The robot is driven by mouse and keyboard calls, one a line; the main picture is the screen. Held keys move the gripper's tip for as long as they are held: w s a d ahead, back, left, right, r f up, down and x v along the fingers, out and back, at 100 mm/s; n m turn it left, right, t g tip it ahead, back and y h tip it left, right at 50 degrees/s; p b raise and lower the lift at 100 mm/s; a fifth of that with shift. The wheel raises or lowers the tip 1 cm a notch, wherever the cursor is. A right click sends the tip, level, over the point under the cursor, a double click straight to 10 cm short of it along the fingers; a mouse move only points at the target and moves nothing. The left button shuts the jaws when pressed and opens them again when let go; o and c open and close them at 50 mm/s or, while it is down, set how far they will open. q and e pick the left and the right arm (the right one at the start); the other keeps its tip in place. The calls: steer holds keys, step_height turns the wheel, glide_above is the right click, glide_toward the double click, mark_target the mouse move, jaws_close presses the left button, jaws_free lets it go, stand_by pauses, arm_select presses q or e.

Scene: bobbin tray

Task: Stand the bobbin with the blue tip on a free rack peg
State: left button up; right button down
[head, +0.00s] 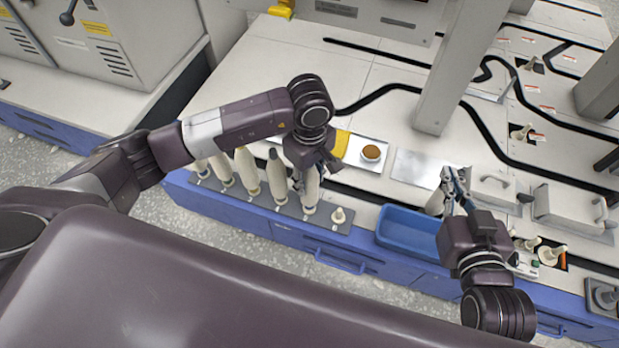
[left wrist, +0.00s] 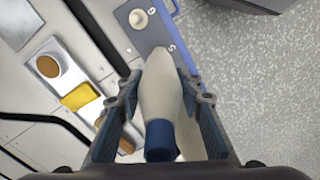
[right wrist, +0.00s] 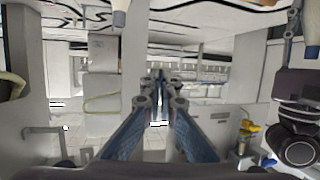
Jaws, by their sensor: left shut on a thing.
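The bobbin with the blue tip (left wrist: 160,140) is upright between the fingers of my left gripper (head: 314,172), which is shut on it. In the head view its pale body (head: 311,192) shows below the fingers, and the gripper hides its tip. Its lower end is at the grey rack (head: 323,219), beside a free peg (head: 339,215); the free peg also shows in the left wrist view (left wrist: 138,17). I cannot tell whether the bobbin is fully seated. My right gripper (head: 452,182) is shut and empty near the blue bin.
Several pale bobbins (head: 247,172) stand on the rack to the left of the held one. A blue bin (head: 400,236) is to the right of the rack. A tray with a brown-topped cup (head: 371,152) lies behind. A grey post (head: 447,80) rises from the worktop.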

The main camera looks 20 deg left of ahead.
steer(key=shift+r, duration=0.15)
stand_by(0.5)
steer(key=shift+w+a+r+t, duration=0.1)
steer(key=shift+w+r+t, duration=0.1)
steer(key=shift+r+t, duration=0.15)
arm_select(q)
steer(key=shift+f, duration=0.1)
arm_select(e)
steer(key=shift+w+a+r+y, duration=0.15)
steer(key=shift+r+y, duration=0.15)
steer(key=shift+r, duration=0.15)
steer(key=shift+r+t, duration=0.25)
arm_select(q)
steer(key=shift+f+b, duration=0.1)
steer(key=shift+b, duration=0.2)
arm_select(e)
steer(key=shift+w+r, duration=0.1)
steer(key=shift+a+r, duration=0.1)
steer(key=shift+r, duration=0.1)
steer(key=shift+r, duration=0.1)
arm_select(q)
steer(key=shift+f, duration=0.1)
arm_select(e)
steer(key=shift+w+r+t, duration=0.15)
steer(key=shift+r+t, duration=0.15)
steer(key=shift+t, duration=0.1)
steer(key=shift+a, duration=0.1)
